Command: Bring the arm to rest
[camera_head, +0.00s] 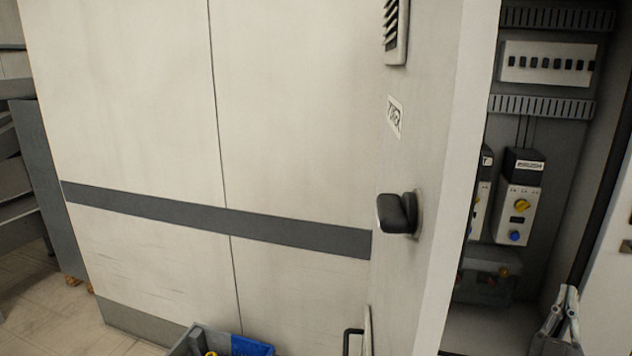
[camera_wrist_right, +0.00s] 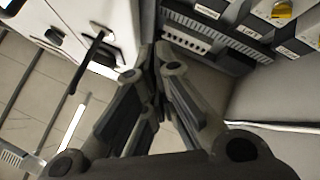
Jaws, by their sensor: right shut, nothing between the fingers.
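My right gripper (camera_head: 567,295) shows at the lower right of the head view, in front of the open electrical cabinet (camera_head: 580,130). Its fingers are shut with nothing between them. In the right wrist view the closed fingers of the gripper (camera_wrist_right: 158,52) point away from the camera, with the cabinet's inside beyond them. It holds nothing and appears apart from the cabinet parts, though the depth is hard to judge. My left gripper is not in view.
The cabinet door (camera_head: 440,200) stands open, with a dark handle (camera_head: 397,213). Inside are a breaker row (camera_head: 548,65) and control boxes (camera_head: 517,215). A grey and blue crate (camera_head: 250,346) is cut off at the bottom. Floor (camera_head: 45,310) shows at the left.

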